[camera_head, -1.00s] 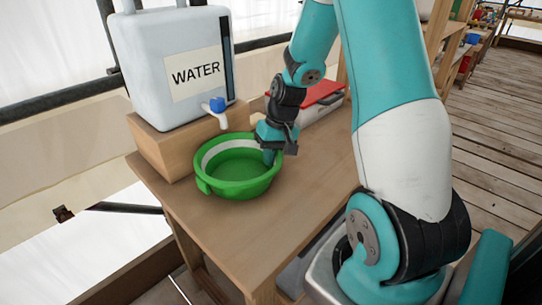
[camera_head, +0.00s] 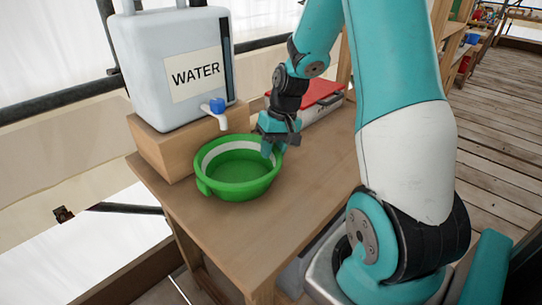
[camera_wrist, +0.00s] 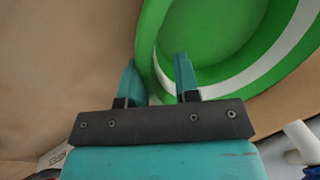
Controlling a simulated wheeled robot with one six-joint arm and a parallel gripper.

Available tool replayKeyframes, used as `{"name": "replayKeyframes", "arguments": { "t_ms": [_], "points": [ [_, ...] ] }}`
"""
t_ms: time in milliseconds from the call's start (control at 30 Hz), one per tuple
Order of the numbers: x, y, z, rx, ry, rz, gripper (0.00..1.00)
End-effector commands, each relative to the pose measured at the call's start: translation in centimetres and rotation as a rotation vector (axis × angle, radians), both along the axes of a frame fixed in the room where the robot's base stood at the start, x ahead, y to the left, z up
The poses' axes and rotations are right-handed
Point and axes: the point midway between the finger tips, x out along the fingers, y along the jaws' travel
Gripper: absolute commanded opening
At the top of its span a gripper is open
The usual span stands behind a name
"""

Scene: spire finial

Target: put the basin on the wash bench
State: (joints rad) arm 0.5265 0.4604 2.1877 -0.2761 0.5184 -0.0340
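The green basin (camera_head: 238,182), with a white band inside, stands upright on the wooden wash bench (camera_head: 240,235), in front of the water container's tap. It looks empty. My gripper (camera_head: 272,151) is at the basin's back right rim, fingers pointing down. In the wrist view my gripper (camera_wrist: 156,64) is open. The basin (camera_wrist: 210,40) shows with its rim passing between the two separated fingers, one on the inner side and one on the outer side. The fingers do not appear to grip the rim.
A white container labelled WATER (camera_head: 175,65) stands on a wooden block (camera_head: 180,145) at the back left, its blue tap (camera_head: 217,104) close above the basin. A red-lidded box (camera_head: 310,98) lies behind my gripper. The bench front is clear.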

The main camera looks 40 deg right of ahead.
Motion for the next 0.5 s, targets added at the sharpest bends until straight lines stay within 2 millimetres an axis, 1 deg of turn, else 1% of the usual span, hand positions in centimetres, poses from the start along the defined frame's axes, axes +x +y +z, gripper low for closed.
{"name": "replayKeyframes", "arguments": {
  "t_ms": [33,100,300,400,500],
  "points": [
    [0.0,-0.4,1.3,-0.003,-0.006,-0.003,0.29],
    [-0.1,-0.8,3.0,-0.004,-0.007,-0.003,0.29],
    [-0.5,-1.7,6.9,-0.003,-0.005,-0.001,0.29],
    [-0.7,-2.0,8.2,-0.002,-0.003,-0.001,0.29],
    [-0.7,-2.0,9.1,-0.002,-0.003,0.003,0.29]
  ]
}}
